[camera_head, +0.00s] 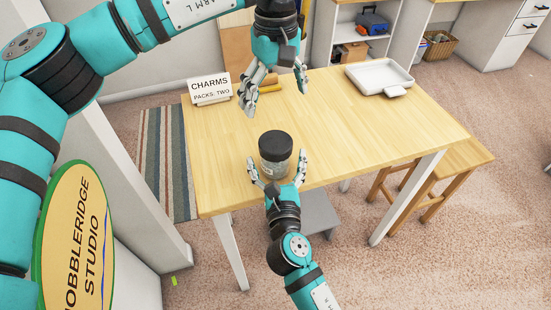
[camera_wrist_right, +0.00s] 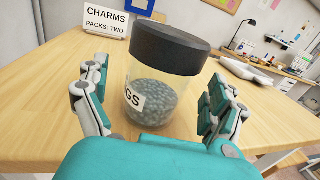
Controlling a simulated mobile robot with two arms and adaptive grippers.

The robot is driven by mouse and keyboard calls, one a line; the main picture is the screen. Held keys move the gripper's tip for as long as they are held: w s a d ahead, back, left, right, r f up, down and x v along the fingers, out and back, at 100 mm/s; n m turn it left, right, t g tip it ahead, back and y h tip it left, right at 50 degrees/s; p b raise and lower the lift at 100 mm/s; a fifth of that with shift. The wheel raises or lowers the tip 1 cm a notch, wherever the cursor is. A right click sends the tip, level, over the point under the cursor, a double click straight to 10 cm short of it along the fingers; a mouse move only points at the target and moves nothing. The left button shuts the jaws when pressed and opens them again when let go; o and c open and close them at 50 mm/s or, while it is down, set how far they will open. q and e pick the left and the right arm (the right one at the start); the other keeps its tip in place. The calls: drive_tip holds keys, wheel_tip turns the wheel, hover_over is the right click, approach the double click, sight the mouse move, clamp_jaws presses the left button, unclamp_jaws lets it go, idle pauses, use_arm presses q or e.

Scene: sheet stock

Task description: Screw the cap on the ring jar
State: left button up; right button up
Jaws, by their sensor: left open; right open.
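The ring jar (camera_head: 274,169) is clear, filled with small grey pieces and stands upright on the table near its front edge. In the right wrist view the jar (camera_wrist_right: 163,92) shows a label ending in "GS". The black cap (camera_head: 275,144) sits on the jar's mouth; how tightly cannot be told. It also shows in the right wrist view (camera_wrist_right: 170,45). My right gripper (camera_head: 278,163) is open, with a finger on each side of the jar and gaps visible in the wrist view. My left gripper (camera_head: 274,93) is open and empty, above the table beyond the jar.
The wooden table (camera_head: 345,130) is clear right of the jar. A "CHARMS PACKS: TWO" sign (camera_head: 210,89) stands at the back left. A white tray (camera_head: 380,76) lies at the back right. A yellow object (camera_head: 270,88) lies behind my left gripper. A stool (camera_head: 450,170) stands at the right.

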drive_tip(key=s+d, duration=0.1)
drive_tip(key=s, duration=0.8)
drive_tip(key=shift+s, duration=0.3)
